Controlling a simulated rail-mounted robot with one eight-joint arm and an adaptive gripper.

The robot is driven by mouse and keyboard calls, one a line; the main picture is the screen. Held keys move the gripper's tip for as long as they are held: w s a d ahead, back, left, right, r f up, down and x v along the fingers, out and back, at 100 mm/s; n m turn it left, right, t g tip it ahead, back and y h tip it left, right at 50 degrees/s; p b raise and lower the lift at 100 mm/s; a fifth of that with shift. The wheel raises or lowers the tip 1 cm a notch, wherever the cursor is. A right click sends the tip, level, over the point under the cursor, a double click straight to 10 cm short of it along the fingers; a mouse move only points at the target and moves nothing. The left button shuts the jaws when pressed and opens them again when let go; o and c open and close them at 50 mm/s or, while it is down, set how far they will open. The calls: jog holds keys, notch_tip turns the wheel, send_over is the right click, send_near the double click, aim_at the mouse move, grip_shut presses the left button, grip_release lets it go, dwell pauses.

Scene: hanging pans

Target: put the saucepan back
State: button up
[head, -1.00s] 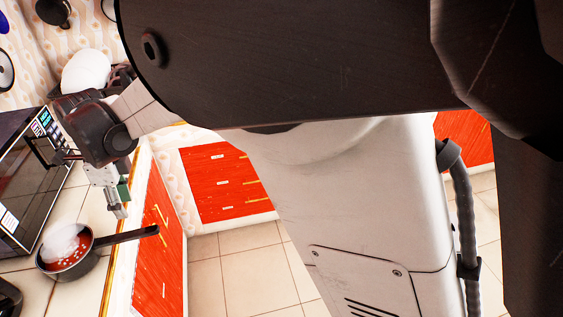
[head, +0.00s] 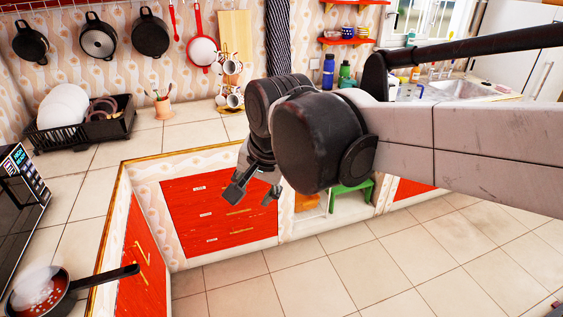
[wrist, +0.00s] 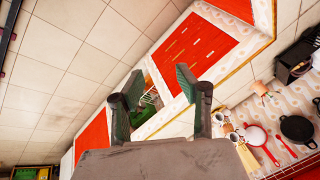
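A dark saucepan (head: 62,298) with a long black handle sits on the counter at the lower left of the head view, cut off by the frame's bottom edge. It holds something red with white bits, under white steam. My gripper (head: 252,191) is open and empty, in front of the red drawers and well to the right of the saucepan. In the wrist view the two fingers of my gripper (wrist: 160,84) stand apart with nothing between them. The saucepan does not show in the wrist view.
Black pans (head: 151,33) and a red-rimmed pan (head: 202,52) hang on the back wall. A dish rack (head: 84,130) stands on the counter, and a microwave (head: 22,215) is at the left edge. A mug stand (head: 232,85) is further right. The tiled floor is clear.

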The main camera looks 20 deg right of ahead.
jog(key=s+d+f+n+t, duration=0.1)
jog(key=s+d+n, duration=0.2)
jog(key=s+d, duration=0.2)
jog(key=s+d+f+n+t+h, duration=0.1)
jog(key=s+d+f+n, duration=0.1)
jog(key=d, duration=0.5)
jog(key=s+n, duration=0.1)
jog(key=s, duration=0.1)
jog(key=shift+s+d+f+t, duration=0.25)
jog(key=shift+s+d+t, duration=0.05)
jog(key=shift+s+t, duration=0.1)
notch_tip(320, 180, down, 33)
jog(key=b, duration=3.3)
jog(key=shift+r, duration=0.1)
notch_tip(320, 180, up, 18)
jog(key=p, duration=1.8)
